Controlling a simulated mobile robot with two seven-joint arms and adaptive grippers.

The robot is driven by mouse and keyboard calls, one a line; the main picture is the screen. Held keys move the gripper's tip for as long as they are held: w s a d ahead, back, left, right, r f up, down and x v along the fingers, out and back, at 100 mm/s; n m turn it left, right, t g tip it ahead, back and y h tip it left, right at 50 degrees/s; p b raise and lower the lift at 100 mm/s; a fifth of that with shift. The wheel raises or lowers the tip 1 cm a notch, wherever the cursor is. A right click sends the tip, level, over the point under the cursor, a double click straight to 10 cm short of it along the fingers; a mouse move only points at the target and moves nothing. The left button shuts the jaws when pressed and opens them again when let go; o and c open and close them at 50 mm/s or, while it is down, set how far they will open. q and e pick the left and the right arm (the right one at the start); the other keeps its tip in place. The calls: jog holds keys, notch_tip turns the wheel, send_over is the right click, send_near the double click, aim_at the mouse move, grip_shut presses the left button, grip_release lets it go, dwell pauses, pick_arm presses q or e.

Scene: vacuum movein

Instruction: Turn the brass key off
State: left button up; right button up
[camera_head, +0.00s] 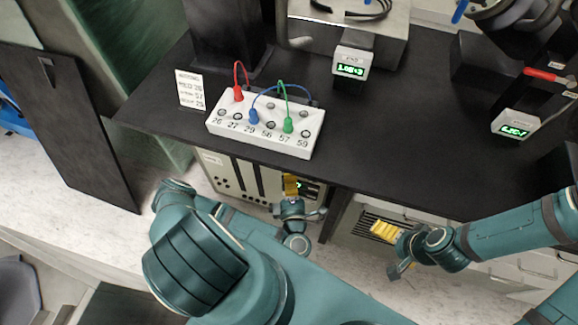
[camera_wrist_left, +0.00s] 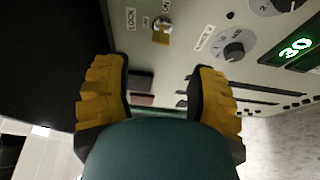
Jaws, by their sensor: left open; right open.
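The brass key (camera_wrist_left: 161,36) sits in a round lock on the pale instrument panel (camera_wrist_left: 185,50). It is at the top middle of the left wrist view, beside a LOCK label (camera_wrist_left: 131,18); its exact turn is hard to read. My left gripper (camera_wrist_left: 157,92) is open and empty, its yellow-padded fingers apart and short of the key. In the head view my left gripper (camera_head: 291,185) is in front of the cabinet (camera_head: 235,178) under the black counter, and I cannot make out the key there. My right gripper (camera_head: 384,231) is open and empty at the right.
A dial (camera_wrist_left: 236,45) and a green display (camera_wrist_left: 297,46) are on the panel right of the key. On the black counter (camera_head: 420,130) stand a white socket box (camera_head: 212,124) with red, blue and green leads, a printed card (camera_head: 190,90) and two small green-lit meters (camera_head: 351,62).

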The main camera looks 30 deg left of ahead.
pick_arm(q)
jog(key=v, duration=0.2)
jog(key=shift+s+d, duration=0.15)
jog(key=shift+s, duration=0.15)
